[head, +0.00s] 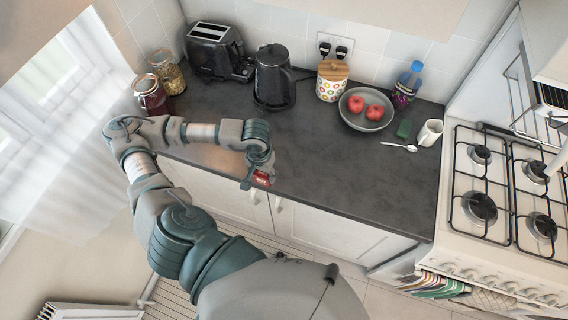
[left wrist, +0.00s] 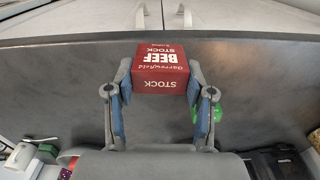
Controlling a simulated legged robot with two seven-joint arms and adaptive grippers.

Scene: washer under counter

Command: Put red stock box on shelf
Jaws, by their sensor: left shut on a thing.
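The red stock box (head: 262,178) is at the front edge of the dark counter in the head view, mostly hidden by my left gripper (head: 254,174). In the left wrist view the red box (left wrist: 160,68) shows white lettering reading "BEEF STOCK". The fingers of my left gripper (left wrist: 160,90) are shut on its two sides. Whether the box touches the counter is hard to tell. No shelf is clearly identifiable. My right gripper is not in view.
Along the back of the counter (head: 330,160) stand jars (head: 150,95), a toaster (head: 218,50), a kettle (head: 273,78), a canister (head: 332,82), a fruit bowl (head: 366,122) and a bottle (head: 407,86). A gas hob (head: 510,190) is at right. The middle counter is clear.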

